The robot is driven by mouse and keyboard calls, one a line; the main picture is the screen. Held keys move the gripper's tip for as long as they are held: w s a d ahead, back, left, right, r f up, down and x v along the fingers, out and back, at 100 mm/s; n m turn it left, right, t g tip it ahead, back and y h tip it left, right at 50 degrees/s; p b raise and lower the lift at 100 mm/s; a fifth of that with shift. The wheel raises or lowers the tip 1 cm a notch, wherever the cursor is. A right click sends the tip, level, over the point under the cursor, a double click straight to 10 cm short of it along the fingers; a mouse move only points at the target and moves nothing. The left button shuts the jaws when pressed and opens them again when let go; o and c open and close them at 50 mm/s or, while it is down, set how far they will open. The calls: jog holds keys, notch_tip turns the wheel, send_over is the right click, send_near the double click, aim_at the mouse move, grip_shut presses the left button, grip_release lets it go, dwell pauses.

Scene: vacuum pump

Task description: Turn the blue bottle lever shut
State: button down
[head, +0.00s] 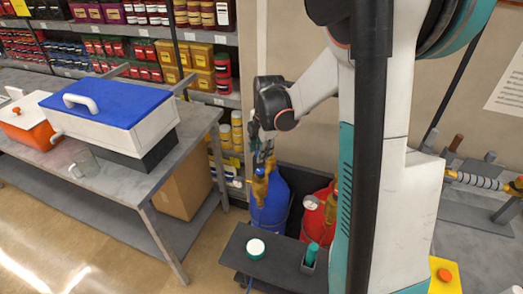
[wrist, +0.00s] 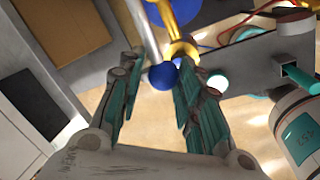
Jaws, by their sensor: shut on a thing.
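The blue bottle (head: 270,207) stands on the floor beside the end of the workbench, with a brass valve (head: 260,186) at its top. My gripper (head: 264,160) reaches down to this valve from above. In the wrist view, the blue ball-ended lever (wrist: 163,77) lies between my two fingers (wrist: 158,70), close against the right finger. The jaws are shut on the lever, with the fingers still some way apart. The brass fitting (wrist: 182,47) shows just beyond the lever. The lever's exact angle is hard to tell in the head view, where my fingers cover it.
A red bottle (head: 318,212) with a gauge stands close to the right of the blue one. A dark bench (head: 275,268) is in front of both. The workbench (head: 185,160) with a blue-lidded box (head: 105,100) is at left. A wall is behind.

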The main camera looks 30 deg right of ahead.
jog(key=w+d+m+g+h+b, duration=0.1)
jog(key=w+d+m+g+h, duration=0.1)
jog(key=w+m, duration=1.1)
jog(key=shift+w+m, duration=0.2)
jog(key=shift+m, duration=2)
jog(key=shift+f, duration=0.1)
jog(key=c, duration=1.3)
grip_release()
jog(key=r, duration=0.4)
jog(key=a+r, duration=0.1)
jog(key=r, duration=0.3)
jog(key=a+r, duration=0.1)
jog(key=r, duration=0.3)
jog(key=shift+a, duration=0.2)
